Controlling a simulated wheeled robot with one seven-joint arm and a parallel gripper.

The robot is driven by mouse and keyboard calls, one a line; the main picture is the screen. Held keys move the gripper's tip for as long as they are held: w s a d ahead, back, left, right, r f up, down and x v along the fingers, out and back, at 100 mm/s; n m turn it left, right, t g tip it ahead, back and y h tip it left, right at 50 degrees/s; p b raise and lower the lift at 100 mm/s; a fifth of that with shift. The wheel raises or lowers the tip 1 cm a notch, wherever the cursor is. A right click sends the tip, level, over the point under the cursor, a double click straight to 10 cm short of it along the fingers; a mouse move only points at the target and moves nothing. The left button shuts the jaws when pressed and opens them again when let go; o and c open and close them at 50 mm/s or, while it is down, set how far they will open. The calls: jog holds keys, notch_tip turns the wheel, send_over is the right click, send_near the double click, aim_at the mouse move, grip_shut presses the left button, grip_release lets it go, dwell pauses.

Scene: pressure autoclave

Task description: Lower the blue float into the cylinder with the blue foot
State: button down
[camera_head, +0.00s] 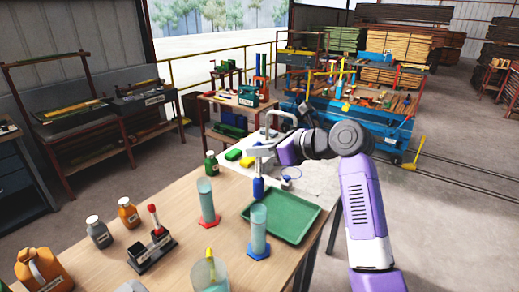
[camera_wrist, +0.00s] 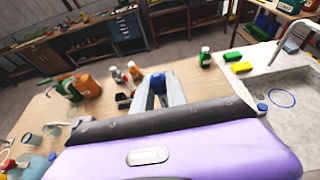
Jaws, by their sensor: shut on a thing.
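The blue float (camera_head: 258,188) hangs upright below my gripper (camera_head: 260,152), which is shut on its upper end. In the wrist view the float's blue part (camera_wrist: 158,80) shows between the fingers. The clear cylinder with the blue foot (camera_head: 258,231) stands upright on the wooden table, nearer the camera than the float and beside the green tray. It holds pale blue liquid. The float is outside it, and appears above and behind its mouth. The exact gap is hard to tell.
A cylinder with a red foot (camera_head: 208,202) stands to the left, and one with a yellow float (camera_head: 210,272) nearer. The green tray (camera_head: 290,232) lies to the right. A black rack (camera_head: 153,250) holds a red float. Bottles and a sink (camera_head: 310,172) surround the work area.

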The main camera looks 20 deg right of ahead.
aim_at(259, 197)
jog(key=shift+f+b, duration=0.85)
jog(key=shift+f, duration=7.35)
jog(key=c, duration=1.3)
grip_release()
jog(key=shift+o, duration=0.2)
jog(key=b+v, duration=0.1)
jog(key=v, duration=0.6)
jog(key=shift+s, duration=0.3)
jog(key=shift+d+r, duration=0.15)
